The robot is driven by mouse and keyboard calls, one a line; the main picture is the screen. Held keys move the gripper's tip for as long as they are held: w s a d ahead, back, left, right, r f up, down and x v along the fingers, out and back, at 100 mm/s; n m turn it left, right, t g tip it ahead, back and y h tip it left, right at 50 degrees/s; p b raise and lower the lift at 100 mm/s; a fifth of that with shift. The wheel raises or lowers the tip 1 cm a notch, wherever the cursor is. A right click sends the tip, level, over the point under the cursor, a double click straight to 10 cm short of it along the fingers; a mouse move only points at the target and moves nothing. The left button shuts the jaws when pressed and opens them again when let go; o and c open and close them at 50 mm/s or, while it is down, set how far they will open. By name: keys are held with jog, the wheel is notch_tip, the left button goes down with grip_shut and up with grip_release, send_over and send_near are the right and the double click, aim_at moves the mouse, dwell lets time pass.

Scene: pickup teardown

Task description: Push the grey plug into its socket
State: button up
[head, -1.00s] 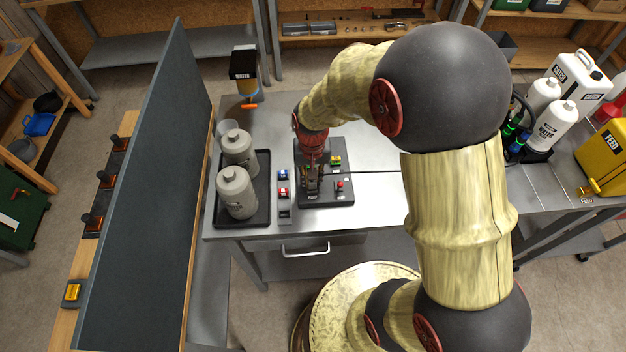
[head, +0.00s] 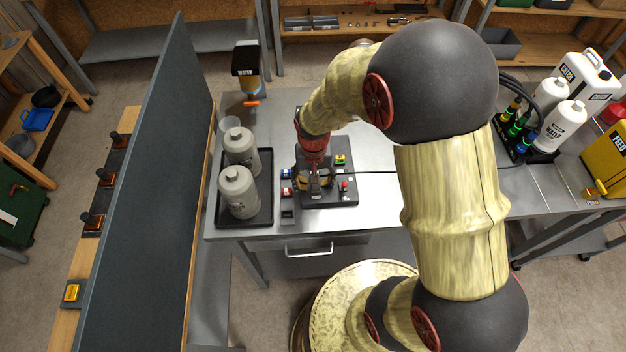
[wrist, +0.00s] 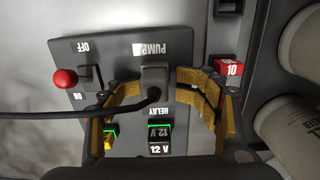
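The grey plug (wrist: 154,80) is in the wrist view on the dark panel (wrist: 120,60), between the labels PUMP and RELAY. A black cable runs from it to the left. My gripper (wrist: 155,92) is open, with its yellow-lined fingers spread on either side of the plug and a gap to each. The socket under the plug is hidden, so I cannot tell how deep the plug sits. In the head view my gripper (head: 314,183) is low over the panel (head: 346,199) and hides the plug.
A red-knobbed switch (wrist: 66,80) is left of the plug. A green-edged 12 V block (wrist: 158,132) and a red block marked 10 (wrist: 228,68) are near the fingers. Grey bottles (head: 238,190) stand in a black tray (head: 226,221) left of the panel.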

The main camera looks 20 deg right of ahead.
jog(key=shift+o, duration=0.9)
jog(key=shift+s+d+r, duration=0.1)
jog(key=shift+s+r, duration=0.1)
